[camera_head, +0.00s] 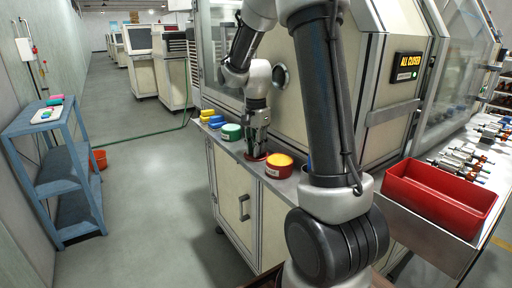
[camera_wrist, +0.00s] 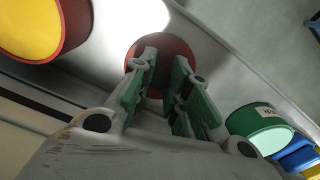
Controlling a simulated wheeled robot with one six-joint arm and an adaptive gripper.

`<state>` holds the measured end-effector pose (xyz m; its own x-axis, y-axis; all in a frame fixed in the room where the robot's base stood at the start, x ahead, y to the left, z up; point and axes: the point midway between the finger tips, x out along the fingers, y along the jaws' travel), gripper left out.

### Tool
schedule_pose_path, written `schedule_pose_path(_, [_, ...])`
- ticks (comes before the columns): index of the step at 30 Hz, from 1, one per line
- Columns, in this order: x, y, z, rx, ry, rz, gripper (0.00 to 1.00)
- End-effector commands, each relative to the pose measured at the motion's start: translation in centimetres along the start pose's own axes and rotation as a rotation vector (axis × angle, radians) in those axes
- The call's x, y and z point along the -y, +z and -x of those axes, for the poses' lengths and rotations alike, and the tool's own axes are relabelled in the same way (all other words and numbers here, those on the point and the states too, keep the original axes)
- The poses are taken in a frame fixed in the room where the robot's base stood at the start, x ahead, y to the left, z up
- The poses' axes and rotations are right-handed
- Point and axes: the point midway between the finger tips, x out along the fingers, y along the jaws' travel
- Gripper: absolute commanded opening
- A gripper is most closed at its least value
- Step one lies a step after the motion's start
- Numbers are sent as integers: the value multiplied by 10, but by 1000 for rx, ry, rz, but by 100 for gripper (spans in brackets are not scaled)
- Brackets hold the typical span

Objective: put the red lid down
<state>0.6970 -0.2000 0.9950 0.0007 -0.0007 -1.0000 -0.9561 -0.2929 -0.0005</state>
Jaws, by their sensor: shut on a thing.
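The red lid (camera_wrist: 172,46) is a round red disc at the upper middle of the wrist view, at the tips of my gripper (camera_wrist: 165,62). The fingers with green pads are shut on it and hide part of it. In the head view my gripper (camera_head: 257,146) points down over the narrow ledge, and a red edge of the lid (camera_head: 254,159) shows below the fingertips. The lid is at or just above the ledge; I cannot tell whether it touches.
A red tin with a yellow top (camera_head: 279,166) stands close to the right. A green tin (camera_head: 232,132) and blue and yellow blocks (camera_head: 212,121) are on the left. The ledge (camera_head: 228,148) is narrow. A red bin (camera_head: 440,195) is far right.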

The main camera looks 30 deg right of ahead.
Motion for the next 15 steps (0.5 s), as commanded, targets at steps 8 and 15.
schedule_pose_path(8, [0, 0, -2, 0, 1, 0, 37])
schedule_pose_path(15, [0, 0, -2, 0, 0, 0, 39])
